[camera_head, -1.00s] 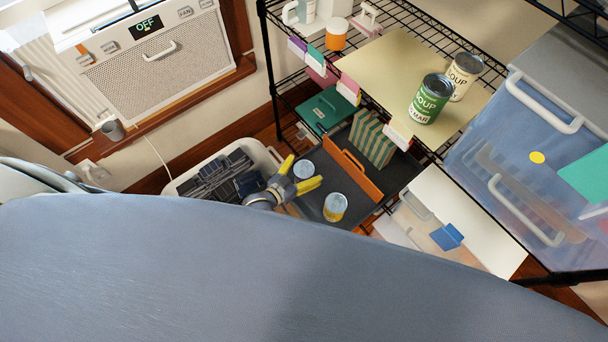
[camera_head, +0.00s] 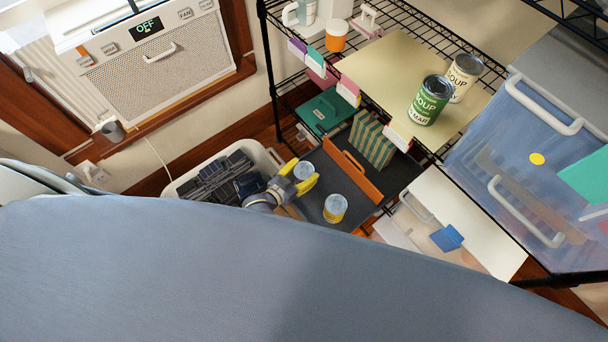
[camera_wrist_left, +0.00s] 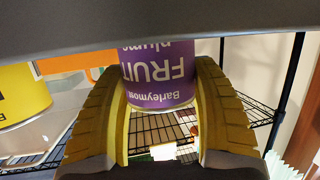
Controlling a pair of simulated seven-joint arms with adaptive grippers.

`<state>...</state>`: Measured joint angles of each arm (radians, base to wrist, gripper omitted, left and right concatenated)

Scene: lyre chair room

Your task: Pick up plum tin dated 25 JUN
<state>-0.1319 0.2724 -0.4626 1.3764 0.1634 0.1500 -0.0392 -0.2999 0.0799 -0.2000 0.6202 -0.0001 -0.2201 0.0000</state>
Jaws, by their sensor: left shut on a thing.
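My left gripper (camera_head: 304,173) has yellow fingers and reaches down to the dark low shelf. It is shut on a plum tin (camera_head: 303,169), whose pale round top shows between the fingers. In the left wrist view the plum tin (camera_wrist_left: 160,82) is purple, with upside-down white lettering reading "Barleymont FRUIT plums". One finger is on each side of it. No date is readable. A tin with a yellow label (camera_head: 335,209) stands apart on the same shelf; a yellow tin (camera_wrist_left: 20,97) also shows at the left of the wrist view. My right gripper is not in view.
A blue-grey padded surface (camera_head: 220,265) fills the foreground. A white bin (camera_head: 190,178) of dark items stands left of the gripper. An orange divider (camera_head: 352,176) and a striped bag (camera_head: 371,141) are to the right.

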